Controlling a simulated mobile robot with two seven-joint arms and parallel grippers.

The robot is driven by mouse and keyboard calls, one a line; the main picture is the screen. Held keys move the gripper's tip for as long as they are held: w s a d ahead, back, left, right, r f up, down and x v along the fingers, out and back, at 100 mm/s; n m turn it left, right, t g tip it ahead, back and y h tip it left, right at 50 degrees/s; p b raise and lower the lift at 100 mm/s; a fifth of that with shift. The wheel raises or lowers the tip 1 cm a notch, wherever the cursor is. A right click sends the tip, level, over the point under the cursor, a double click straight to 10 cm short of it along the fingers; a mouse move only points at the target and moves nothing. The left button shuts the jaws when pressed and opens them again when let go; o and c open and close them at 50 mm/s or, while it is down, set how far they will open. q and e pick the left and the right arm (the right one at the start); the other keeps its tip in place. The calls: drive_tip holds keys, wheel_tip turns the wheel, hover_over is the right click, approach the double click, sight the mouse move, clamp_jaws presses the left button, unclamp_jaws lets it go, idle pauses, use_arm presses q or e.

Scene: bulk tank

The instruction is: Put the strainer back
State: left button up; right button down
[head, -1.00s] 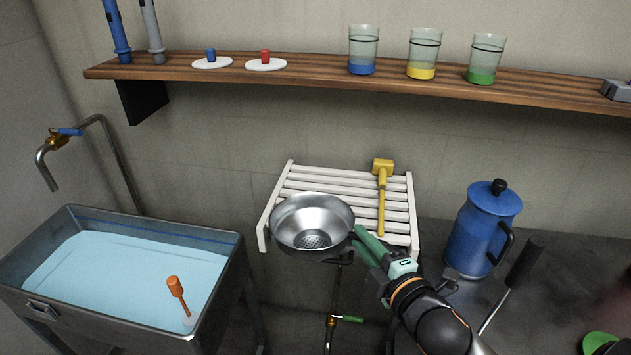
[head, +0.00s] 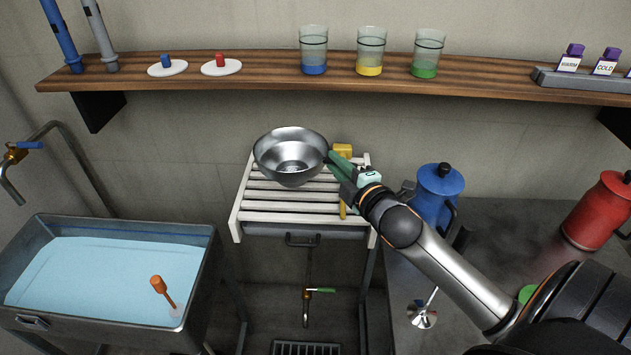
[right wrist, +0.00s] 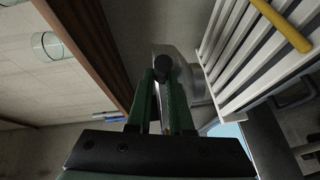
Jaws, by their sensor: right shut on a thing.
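The strainer (head: 291,153) is a shiny metal bowl with a perforated bottom. My right gripper (head: 334,163) is shut on its right side and holds it upright, apparently raised over the back of the white slatted rack (head: 262,218). In the right wrist view the gripper (right wrist: 163,85) is closed on the strainer's dark handle (right wrist: 162,66), with part of the grey bowl (right wrist: 192,62) beyond. Whether the strainer touches the slats cannot be told. My left gripper is not in view.
A yellow mallet (head: 343,150) lies on the rack, partly hidden by my gripper. A water-filled tank (head: 212,262) with an orange-topped tool (head: 157,284) stands left. A wooden shelf (head: 200,87) with beakers runs above. A blue jug (head: 437,190) and red jug (head: 598,212) stand right.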

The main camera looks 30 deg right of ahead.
drive_tip(key=w+f+b, duration=0.2)
drive_tip(key=f, duration=0.1)
drive_tip(key=w+f+b, duration=0.1)
drive_tip(key=w+f, duration=0.1)
drive_tip(key=f, duration=0.1)
drive_tip(key=w+f+b, duration=0.2)
drive_tip(key=f, duration=0.1)
drive_tip(key=shift+w+f+b, duration=0.3)
drive_tip(key=shift+b, duration=0.05)
drive_tip(key=shift+f, duration=0.2)
drive_tip(key=c, duration=0.8)
unclamp_jaws()
